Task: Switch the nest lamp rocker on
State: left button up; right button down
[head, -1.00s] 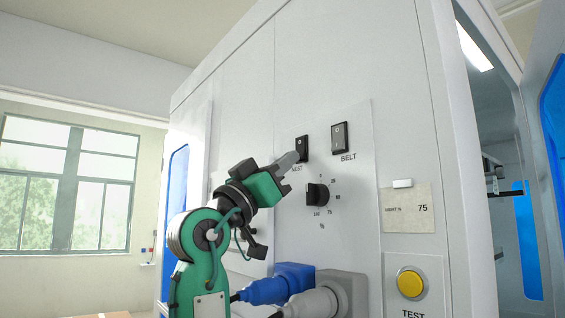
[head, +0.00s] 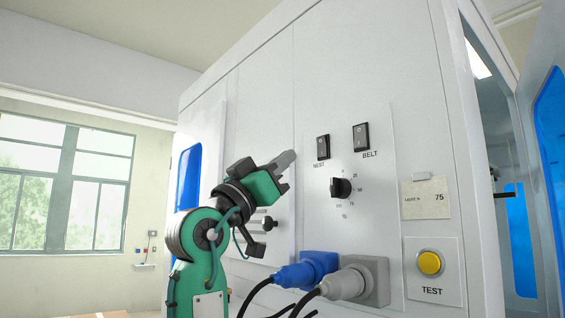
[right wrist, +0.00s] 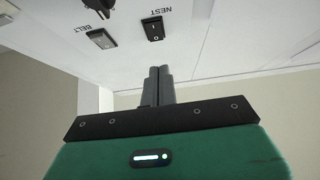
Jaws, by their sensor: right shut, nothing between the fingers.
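The nest lamp rocker (head: 323,147) is a small black switch above the label NEST on the white machine panel. It also shows in the right wrist view (right wrist: 153,28), just beyond my fingertips. My right gripper (head: 291,156) is shut and empty, left of the rocker in the head view and apart from it. In the right wrist view its two grey fingers (right wrist: 160,70) lie together, with a gap to the switch. I cannot make out surely which way the rocker is tipped. My left gripper is not in view.
A BELT rocker (head: 361,137) sits right of the nest rocker. Below are a black dial knob (head: 341,188), a blue plug (head: 308,270), a grey plug (head: 362,281) and a yellow TEST button (head: 429,263). An open doorway is at the far right.

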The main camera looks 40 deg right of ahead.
pick_arm(q)
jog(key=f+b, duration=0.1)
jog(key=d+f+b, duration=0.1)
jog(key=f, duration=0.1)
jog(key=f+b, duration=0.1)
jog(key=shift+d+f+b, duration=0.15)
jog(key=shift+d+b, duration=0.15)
jog(key=shift+b, duration=0.05)
pick_arm(e)
jog(key=a+f, duration=0.4)
jog(key=f, duration=0.3)
jog(key=shift+s, duration=0.15)
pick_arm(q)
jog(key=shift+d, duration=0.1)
